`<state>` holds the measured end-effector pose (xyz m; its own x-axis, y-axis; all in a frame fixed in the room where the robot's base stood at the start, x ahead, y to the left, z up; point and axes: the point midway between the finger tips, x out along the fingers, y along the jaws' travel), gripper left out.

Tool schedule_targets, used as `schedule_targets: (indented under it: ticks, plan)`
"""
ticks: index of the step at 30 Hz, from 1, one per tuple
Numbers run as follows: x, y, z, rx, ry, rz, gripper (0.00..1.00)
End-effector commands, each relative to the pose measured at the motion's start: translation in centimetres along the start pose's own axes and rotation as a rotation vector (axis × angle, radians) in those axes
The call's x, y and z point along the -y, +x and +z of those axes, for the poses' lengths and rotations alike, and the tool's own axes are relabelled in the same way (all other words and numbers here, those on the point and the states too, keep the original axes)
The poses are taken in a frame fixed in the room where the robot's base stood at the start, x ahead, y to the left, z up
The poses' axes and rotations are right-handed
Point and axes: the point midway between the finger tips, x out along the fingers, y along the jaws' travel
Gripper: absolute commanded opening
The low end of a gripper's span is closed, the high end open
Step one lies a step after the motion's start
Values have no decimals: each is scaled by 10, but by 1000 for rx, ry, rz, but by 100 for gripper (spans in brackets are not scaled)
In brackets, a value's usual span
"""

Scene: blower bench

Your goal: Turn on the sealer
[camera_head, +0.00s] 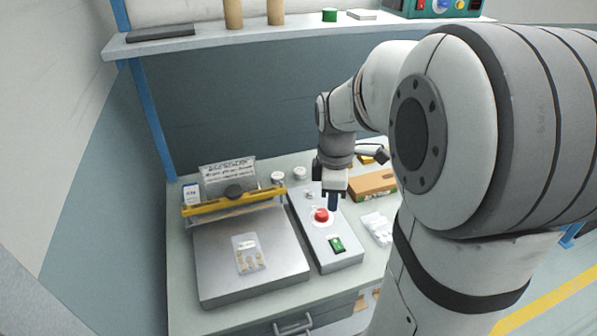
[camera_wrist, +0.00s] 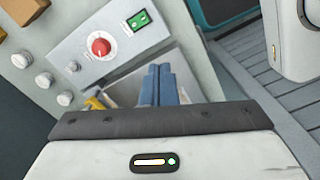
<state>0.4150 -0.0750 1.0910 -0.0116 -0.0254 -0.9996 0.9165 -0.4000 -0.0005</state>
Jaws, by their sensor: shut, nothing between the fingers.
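The sealer has a grey metal plate (camera_head: 210,265) with a yellow bar (camera_head: 235,199) across its back. On its right is a grey control box (camera_head: 325,256) with a red button (camera_head: 321,215) and a green rocker switch (camera_head: 336,244) nearer the front. In the wrist view the red button (camera_wrist: 101,46) sits on a pale disc, with the green switch (camera_wrist: 139,20) beyond it. My gripper (camera_head: 333,206) is shut and empty, above the box, just behind and right of the red button. Its blue fingers (camera_wrist: 160,70) appear apart from both controls.
A clear packet (camera_head: 248,252) lies on the sealer plate. A cardboard box (camera_head: 373,186) and white packets (camera_head: 378,228) are right of the control box. White round pieces (camera_head: 277,177) stand behind it. A shelf (camera_head: 290,33) spans the back above the bench.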

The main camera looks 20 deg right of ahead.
Motion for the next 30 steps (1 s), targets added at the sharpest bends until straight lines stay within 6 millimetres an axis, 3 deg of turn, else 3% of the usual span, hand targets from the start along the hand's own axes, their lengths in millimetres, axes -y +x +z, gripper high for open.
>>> schedule_targets:
  ticks: [3, 9, 23, 30]
  plan:
    - [-25, 20, 10, 9, -201, -57, 0]
    - [-46, 38, 20, 2, -410, -106, 0]
    - [-49, 42, 23, 0, -451, -114, 0]
    - [-44, 70, 24, -1, -449, -118, 0]
